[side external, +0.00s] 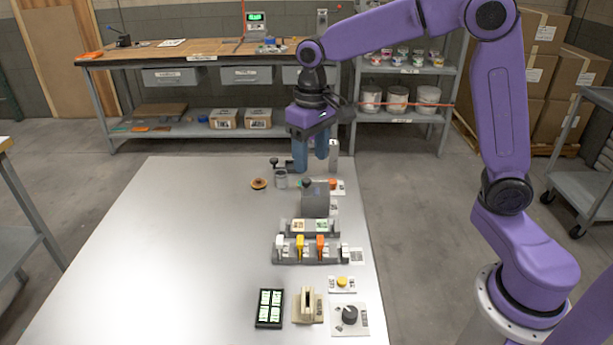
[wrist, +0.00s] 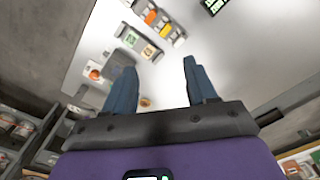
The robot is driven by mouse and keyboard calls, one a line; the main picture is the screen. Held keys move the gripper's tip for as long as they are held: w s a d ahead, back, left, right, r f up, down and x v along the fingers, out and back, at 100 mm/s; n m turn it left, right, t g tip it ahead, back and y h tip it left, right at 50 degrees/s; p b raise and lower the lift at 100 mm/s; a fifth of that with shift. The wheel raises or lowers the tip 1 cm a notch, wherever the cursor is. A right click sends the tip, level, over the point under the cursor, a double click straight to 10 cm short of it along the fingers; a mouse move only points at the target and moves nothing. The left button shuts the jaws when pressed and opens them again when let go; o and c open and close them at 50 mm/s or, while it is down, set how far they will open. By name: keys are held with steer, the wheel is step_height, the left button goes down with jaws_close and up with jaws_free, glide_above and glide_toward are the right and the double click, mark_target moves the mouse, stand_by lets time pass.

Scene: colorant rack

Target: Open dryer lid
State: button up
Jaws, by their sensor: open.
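A grey box-like unit (side external: 316,203), which looks like the dryer, stands on the white table in the side external view. The unit also shows in the wrist view (wrist: 121,61), partly hidden behind the left finger. My gripper (side external: 311,164) is open and empty, with blue fingers pointing down above and behind the unit, apart from it. In the wrist view the fingers (wrist: 158,68) are spread wide.
In front are a rack with colored levers (side external: 320,247) and a dark tray (side external: 270,308). The table's left half is clear.

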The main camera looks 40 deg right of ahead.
steer(key=w+d+m, duration=0.4)
steer(key=w+d, duration=0.2)
steer(key=w, duration=0.4)
steer(key=m, duration=0.4)
glide_toward(306, 180)
step_height(306, 180, down, 8)
steer(key=shift+w+d+f, duration=0.1)
steer(key=shift+f, duration=0.15)
jaws_close()
